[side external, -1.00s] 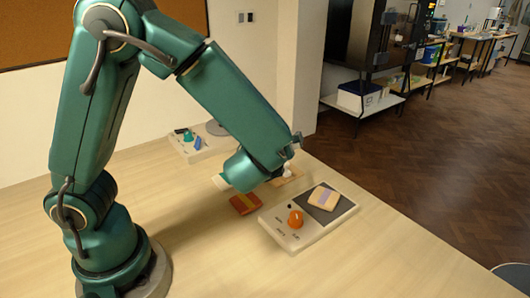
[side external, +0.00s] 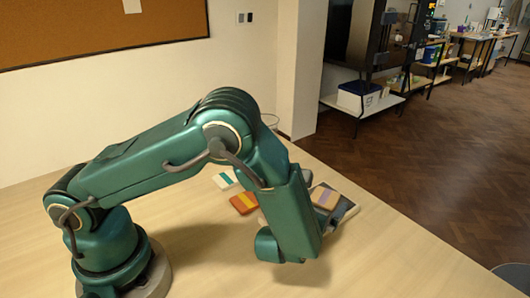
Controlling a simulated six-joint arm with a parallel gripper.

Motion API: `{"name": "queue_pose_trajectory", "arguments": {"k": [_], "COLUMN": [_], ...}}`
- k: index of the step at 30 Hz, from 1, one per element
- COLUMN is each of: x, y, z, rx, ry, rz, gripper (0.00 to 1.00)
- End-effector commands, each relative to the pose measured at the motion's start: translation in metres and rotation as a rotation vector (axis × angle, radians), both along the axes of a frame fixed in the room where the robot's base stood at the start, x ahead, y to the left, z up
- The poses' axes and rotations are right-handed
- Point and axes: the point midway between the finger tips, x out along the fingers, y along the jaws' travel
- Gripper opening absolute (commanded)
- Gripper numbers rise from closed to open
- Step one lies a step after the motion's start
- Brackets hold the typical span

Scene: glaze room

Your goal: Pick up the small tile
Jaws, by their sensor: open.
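Several striped tiles lie past my arm, and I cannot tell which one is the small tile. A tan tile with a purple stripe (side external: 326,198) lies on the dark plate of a flat device (side external: 346,212). An orange-red tile with a yellow stripe (side external: 242,203) lies on the table, left of my forearm. A white tile with a teal stripe (side external: 225,180) lies behind it, partly covered by my arm. My gripper's fingers do not show; the wrist end hangs low at the near side.
The pale wooden table (side external: 400,262) is bare at the front and right. A small grey thing (side external: 307,176) shows just behind my forearm and is unclear. A round rim (side external: 270,121) shows behind my elbow. A wall with a cork board (side external: 90,35) stands behind.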

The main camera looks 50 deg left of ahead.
Motion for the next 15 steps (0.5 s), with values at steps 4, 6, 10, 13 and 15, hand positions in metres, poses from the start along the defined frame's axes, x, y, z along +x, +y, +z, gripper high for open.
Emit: {"name": "queue_pose_trajectory", "arguments": {"k": [4,6,10,13,15], "x": [0.0015,0.0014,0.0013,0.0012,0.0014], "y": [0.0006,0.0006,0.0006,0.0006,0.0006], "z": [-0.0009,-0.0007,-0.0007,-0.0006,-0.0004], "rx": [0.001,0.000,0.000,0.000,0.000], "ry": [0.000,0.001,0.001,0.001,0.000], "rz": [0.000,0.000,0.000,0.000,0.000], "gripper": [1.00,1.00,0.69,0.31,0.04]}}
